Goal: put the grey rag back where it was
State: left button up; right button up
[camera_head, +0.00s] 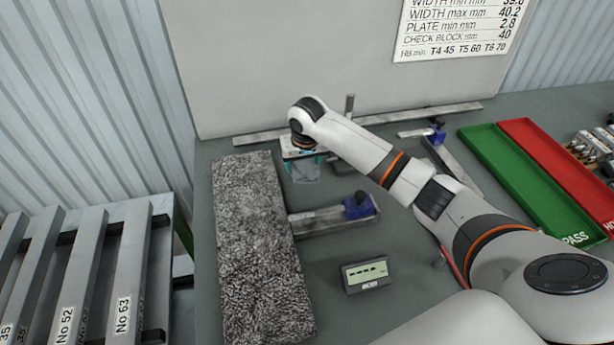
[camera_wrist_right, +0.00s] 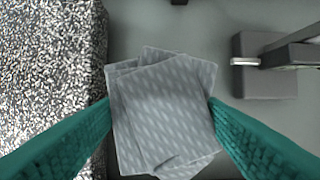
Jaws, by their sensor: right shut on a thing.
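The grey rag (camera_wrist_right: 165,110) is a folded, patterned cloth between the two teal fingers of my right gripper (camera_wrist_right: 160,115) in the right wrist view. The fingers press on its left and right sides, so the gripper is shut on it. In the head view the rag (camera_head: 305,172) shows small below my right wrist, just right of the speckled grey mat (camera_head: 258,250). My right gripper (camera_head: 303,165) is partly hidden by its wrist there. I cannot tell whether the rag touches the table. My left gripper is not in view.
A grey block with a post (camera_wrist_right: 265,75) stands right of the rag. A blue-ended gauge (camera_head: 345,212) and a small display box (camera_head: 367,273) are nearer. Green (camera_head: 520,175) and red trays (camera_head: 560,160) lie right. Labelled bars (camera_head: 90,260) stand left of the table.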

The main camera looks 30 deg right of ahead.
aim_at(304, 187)
jog(key=shift+f, duration=0.95)
jog(key=x, duration=0.3)
jog(key=shift+s+f+p, duration=0.25)
jog(key=shift+s+p, duration=0.1)
jog(key=shift+p, duration=0.05)
jog(key=shift+f, duration=0.2)
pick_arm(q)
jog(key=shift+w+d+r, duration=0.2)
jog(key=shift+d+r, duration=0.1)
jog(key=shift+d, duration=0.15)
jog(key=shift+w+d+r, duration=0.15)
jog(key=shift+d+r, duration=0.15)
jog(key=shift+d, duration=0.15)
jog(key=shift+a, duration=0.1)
pick_arm(e)
jog(key=shift+f, duration=0.15)
jog(key=o, duration=0.9)
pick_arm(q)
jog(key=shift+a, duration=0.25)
